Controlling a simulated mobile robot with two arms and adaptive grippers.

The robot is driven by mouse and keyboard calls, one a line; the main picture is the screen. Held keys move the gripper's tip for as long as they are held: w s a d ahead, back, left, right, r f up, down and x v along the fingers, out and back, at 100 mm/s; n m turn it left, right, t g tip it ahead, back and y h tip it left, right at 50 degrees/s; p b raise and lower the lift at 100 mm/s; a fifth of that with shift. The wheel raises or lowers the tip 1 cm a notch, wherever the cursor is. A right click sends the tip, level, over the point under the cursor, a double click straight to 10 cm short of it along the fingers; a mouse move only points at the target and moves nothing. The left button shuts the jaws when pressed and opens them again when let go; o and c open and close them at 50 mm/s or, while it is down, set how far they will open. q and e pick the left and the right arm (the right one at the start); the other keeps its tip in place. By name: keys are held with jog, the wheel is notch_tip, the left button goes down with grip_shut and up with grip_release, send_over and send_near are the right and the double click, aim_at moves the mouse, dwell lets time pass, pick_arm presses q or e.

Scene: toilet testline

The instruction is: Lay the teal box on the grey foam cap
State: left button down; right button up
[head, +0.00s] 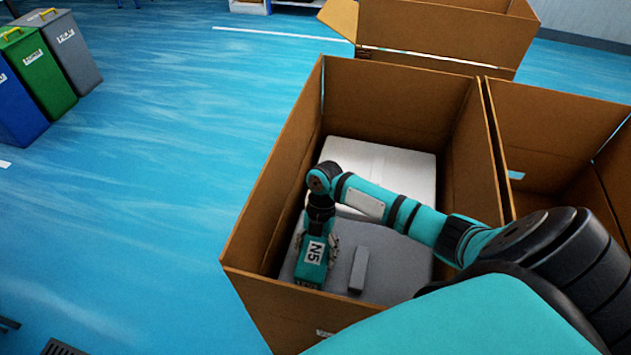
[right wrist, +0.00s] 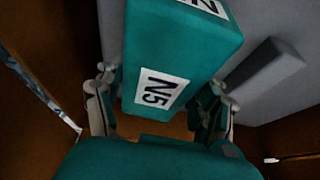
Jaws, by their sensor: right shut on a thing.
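The teal box (head: 310,272) with a white N5 label is in my right gripper (head: 317,247), inside the open cardboard carton. The right gripper is shut on it, with a finger on each side. In the right wrist view the teal box (right wrist: 185,45) fills the middle between the fingers. The grey foam cap (head: 395,265) lies in the carton's near part, with a raised grey block on it. It also shows in the right wrist view (right wrist: 285,95). The box is over the cap's left part; I cannot tell whether they touch. My left gripper is not in view.
The cardboard carton (head: 258,215) has high walls around my right gripper. A white foam piece (head: 400,165) lies at its far end. Another carton (head: 545,130) stands to the right and one behind (head: 440,35). Bins (head: 45,75) stand far left; the blue floor between is clear.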

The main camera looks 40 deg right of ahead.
jog(key=shift+f, duration=0.15)
jog(key=o, duration=1.5)
jog(key=b+v, duration=0.1)
jog(key=v, duration=1.1)
jog(key=shift+s+a+r, duration=0.1)
jog(key=shift+r, duration=0.15)
